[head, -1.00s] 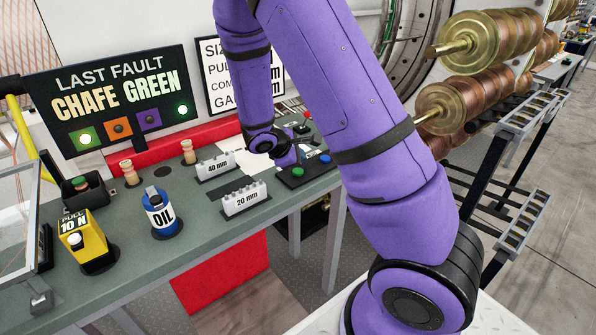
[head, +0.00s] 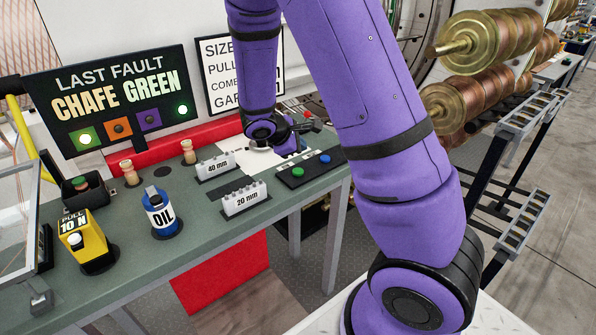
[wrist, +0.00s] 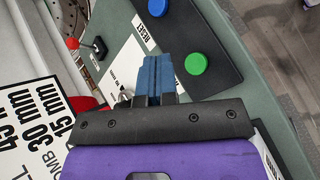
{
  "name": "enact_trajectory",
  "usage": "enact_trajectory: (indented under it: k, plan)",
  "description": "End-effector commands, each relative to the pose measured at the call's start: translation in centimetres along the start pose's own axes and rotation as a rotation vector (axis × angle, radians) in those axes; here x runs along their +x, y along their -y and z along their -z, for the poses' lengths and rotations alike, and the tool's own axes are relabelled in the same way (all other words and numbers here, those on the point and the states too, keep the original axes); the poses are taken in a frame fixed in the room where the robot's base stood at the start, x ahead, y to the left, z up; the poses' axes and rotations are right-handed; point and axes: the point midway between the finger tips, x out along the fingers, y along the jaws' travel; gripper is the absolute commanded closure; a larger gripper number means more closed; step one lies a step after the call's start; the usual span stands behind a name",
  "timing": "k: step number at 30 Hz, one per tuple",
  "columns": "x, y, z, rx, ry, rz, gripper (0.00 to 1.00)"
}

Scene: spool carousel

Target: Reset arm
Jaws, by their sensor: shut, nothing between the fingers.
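My gripper (wrist: 153,78) shows in the wrist view with its two blue fingers pressed together and nothing between them. It is above the green bench (head: 150,255), beside a dark button panel (wrist: 222,62). The panel carries a green button (wrist: 196,64) and a blue button (wrist: 157,8), with a "RESET" label near the blue one. In the head view the same panel (head: 312,170) is at the bench's right end.
The bench holds a 40 mm block (head: 214,167), a 20 mm block (head: 244,198), an oil can (head: 160,215), a yellow pull gauge (head: 85,240) and wooden pegs (head: 188,152). A fault sign (head: 115,100) stands behind. Copper spools (head: 455,105) are at right.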

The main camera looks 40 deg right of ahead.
Motion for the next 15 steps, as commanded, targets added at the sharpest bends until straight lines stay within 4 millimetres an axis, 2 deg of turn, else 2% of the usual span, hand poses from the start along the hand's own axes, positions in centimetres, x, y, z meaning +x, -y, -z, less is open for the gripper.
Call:
enact_trajectory:
  k: [11, 15]
  plan:
    - [-0.1, 0.0, 0.0, 0.002, -0.001, 0.001, 1.00]
    - [-1.0, -0.2, -0.9, 0.049, -0.015, 0.016, 1.00]
